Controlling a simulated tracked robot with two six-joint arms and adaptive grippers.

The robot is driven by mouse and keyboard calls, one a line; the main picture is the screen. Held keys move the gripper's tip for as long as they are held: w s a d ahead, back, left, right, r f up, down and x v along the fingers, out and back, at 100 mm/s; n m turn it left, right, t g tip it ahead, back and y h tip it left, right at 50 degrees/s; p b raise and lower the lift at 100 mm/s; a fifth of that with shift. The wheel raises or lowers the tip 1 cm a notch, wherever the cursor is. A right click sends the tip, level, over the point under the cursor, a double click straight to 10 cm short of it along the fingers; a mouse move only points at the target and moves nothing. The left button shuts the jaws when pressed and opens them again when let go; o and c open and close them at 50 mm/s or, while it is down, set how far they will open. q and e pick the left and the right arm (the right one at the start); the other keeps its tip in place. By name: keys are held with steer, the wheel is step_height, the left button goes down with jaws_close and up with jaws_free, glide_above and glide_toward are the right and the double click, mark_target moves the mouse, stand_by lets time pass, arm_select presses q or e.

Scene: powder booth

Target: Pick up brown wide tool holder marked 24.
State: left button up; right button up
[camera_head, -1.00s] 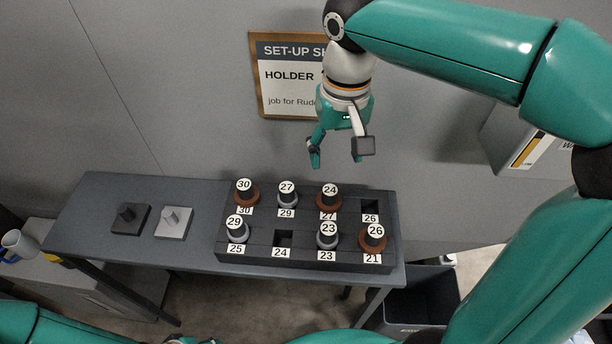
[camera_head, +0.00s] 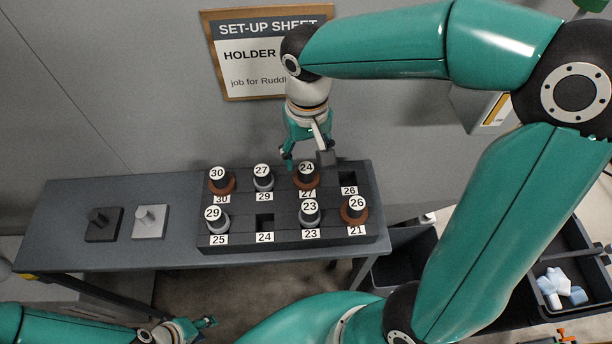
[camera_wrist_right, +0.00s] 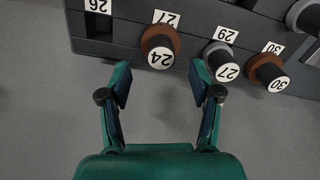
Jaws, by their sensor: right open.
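The brown wide tool holder marked 24 (camera_head: 306,180) stands upright in the back row of the dark rack (camera_head: 290,236), in the slot labelled 27. It also shows in the right wrist view (camera_wrist_right: 160,42), beyond the fingertips. My right gripper (camera_head: 307,162) is open and empty, just above and behind the holder in the head view. In the right wrist view its fingers (camera_wrist_right: 160,88) are spread wide, with the holder ahead of the gap between them and not touched. My left gripper (camera_head: 205,325) is low at the bottom of the head view, in front of the table; its jaws are too small to read.
Holder 27 (camera_head: 263,178) stands left of holder 24, holder 23 (camera_head: 309,213) in front of it, brown holder 26 (camera_head: 354,210) at front right. Slots 26 (camera_head: 348,179) and 24 (camera_head: 265,222) are empty. Dark (camera_head: 104,224) and light (camera_head: 150,221) blocks lie left on the table (camera_head: 70,200).

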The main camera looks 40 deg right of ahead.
mark_target(307, 169)
steer(key=shift+s+a+f+p, duration=0.1)
steer(key=shift+f+p, duration=0.45)
steer(key=shift+f, duration=2.15)
jaws_close()
